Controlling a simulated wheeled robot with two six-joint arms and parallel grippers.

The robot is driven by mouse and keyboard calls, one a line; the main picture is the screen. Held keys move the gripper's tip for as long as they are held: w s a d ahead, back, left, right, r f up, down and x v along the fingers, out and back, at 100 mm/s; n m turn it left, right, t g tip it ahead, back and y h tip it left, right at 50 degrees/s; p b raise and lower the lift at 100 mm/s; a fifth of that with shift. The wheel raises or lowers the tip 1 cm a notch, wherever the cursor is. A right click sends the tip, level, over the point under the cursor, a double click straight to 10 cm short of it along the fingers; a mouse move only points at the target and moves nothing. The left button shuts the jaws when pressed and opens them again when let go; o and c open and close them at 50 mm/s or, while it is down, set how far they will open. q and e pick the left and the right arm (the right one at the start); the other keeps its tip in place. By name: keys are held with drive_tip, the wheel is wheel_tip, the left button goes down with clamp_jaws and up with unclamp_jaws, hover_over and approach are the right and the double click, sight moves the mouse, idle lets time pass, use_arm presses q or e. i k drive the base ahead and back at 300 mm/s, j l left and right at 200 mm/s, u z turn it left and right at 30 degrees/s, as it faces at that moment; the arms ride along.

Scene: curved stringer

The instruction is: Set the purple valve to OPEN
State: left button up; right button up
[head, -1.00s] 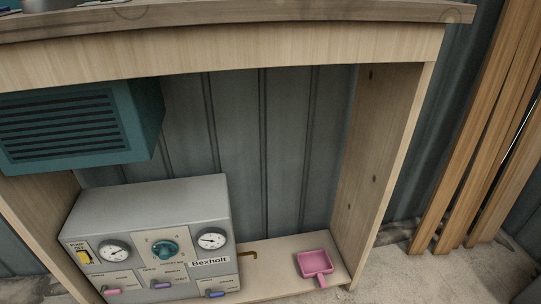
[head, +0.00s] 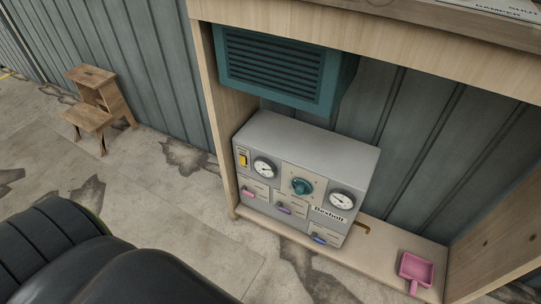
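The purple valve (head: 284,208) is a small lever handle low on the front of a grey control box (head: 318,144), at the middle of its lower row. A pink handle (head: 248,193) is to its left and a blue handle (head: 319,239) to its lower right. A teal knob (head: 302,186) sits above, between two round gauges. The labels by the purple valve are too small to read, so its setting cannot be told. Neither of my grippers is in view.
The box stands on the low shelf of a wooden bench, under a teal louvred unit (head: 278,65). A pink dustpan (head: 415,270) lies on the shelf at right. A wooden step stool (head: 94,106) stands at the far left. The concrete floor between is clear.

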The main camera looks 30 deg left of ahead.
sight(278, 206)
drive_tip(key=u, duration=0.85)
